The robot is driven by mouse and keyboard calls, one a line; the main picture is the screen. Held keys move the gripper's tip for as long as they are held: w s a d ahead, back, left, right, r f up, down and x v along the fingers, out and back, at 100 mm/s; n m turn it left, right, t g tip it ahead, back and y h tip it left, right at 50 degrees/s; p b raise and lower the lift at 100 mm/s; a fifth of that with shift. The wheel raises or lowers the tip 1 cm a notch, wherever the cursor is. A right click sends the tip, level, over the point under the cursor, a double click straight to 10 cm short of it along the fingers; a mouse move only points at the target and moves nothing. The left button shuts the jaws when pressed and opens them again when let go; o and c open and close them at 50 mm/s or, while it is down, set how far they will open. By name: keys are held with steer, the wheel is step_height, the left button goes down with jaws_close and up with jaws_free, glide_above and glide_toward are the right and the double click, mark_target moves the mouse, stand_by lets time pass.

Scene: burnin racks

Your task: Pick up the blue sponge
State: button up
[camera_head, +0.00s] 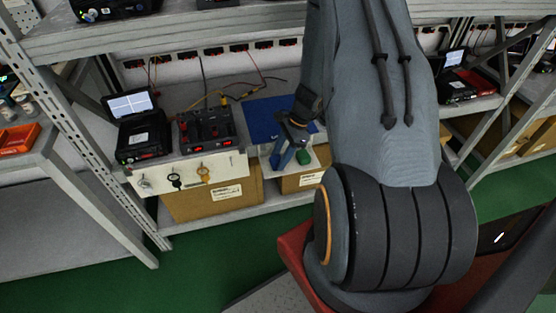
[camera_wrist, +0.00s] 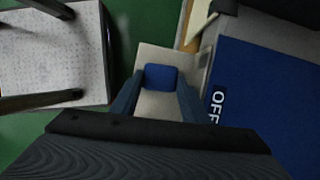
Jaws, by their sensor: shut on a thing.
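The blue sponge (camera_wrist: 161,77) is a small rounded block. It shows in the wrist view between the two blue fingers of my gripper (camera_wrist: 158,90). My gripper is shut on it, over a pale surface (camera_wrist: 150,57); I cannot tell whether the sponge still touches that surface. In the head view my gripper (camera_head: 291,152) reaches down at the front edge of the shelf, beside the blue mat. A small dark green block (camera_head: 303,157) shows at its fingertips; I cannot tell whether this is part of the sponge. My arm hides the shelf to the right.
A blue mat (camera_head: 265,118) lies behind my gripper; its label reads "OFF" in the wrist view (camera_wrist: 270,95). A black instrument with a screen (camera_head: 143,135) and a box with red switches (camera_head: 207,128) stand left. Cardboard boxes (camera_head: 212,202) sit below. Metal rack posts flank the bay.

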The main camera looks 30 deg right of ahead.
steer(key=shift+r, duration=0.1)
step_height(320, 180, up, 10)
steer(key=shift+b, duration=0.3)
stand_by(0.3)
